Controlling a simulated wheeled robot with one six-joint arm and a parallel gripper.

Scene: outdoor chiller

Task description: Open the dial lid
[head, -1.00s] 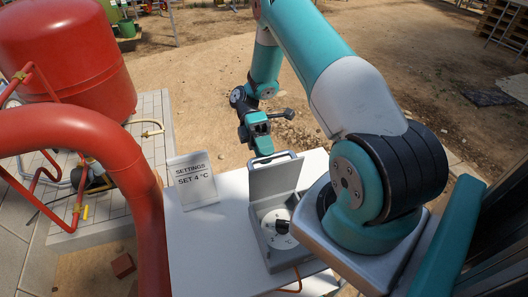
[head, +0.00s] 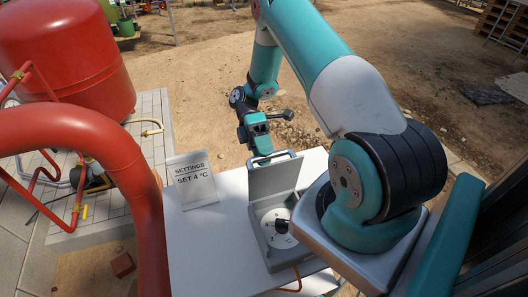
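The grey dial box (head: 274,255) sits on the white table beside my arm's base. Its lid (head: 274,178) stands raised, roughly upright at the far side of the box, with a handle along its top edge. My gripper (head: 262,150) is just above and behind the lid's top edge, close to the handle. I cannot tell whether it touches the lid. The finger gap is too small to make out.
A sign reading "SETTINGS SET 4 °C" (head: 190,180) stands left of the box on the white table (head: 205,245). A large red pipe (head: 145,205) and a red tank (head: 65,60) are at left. The table's front left is clear.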

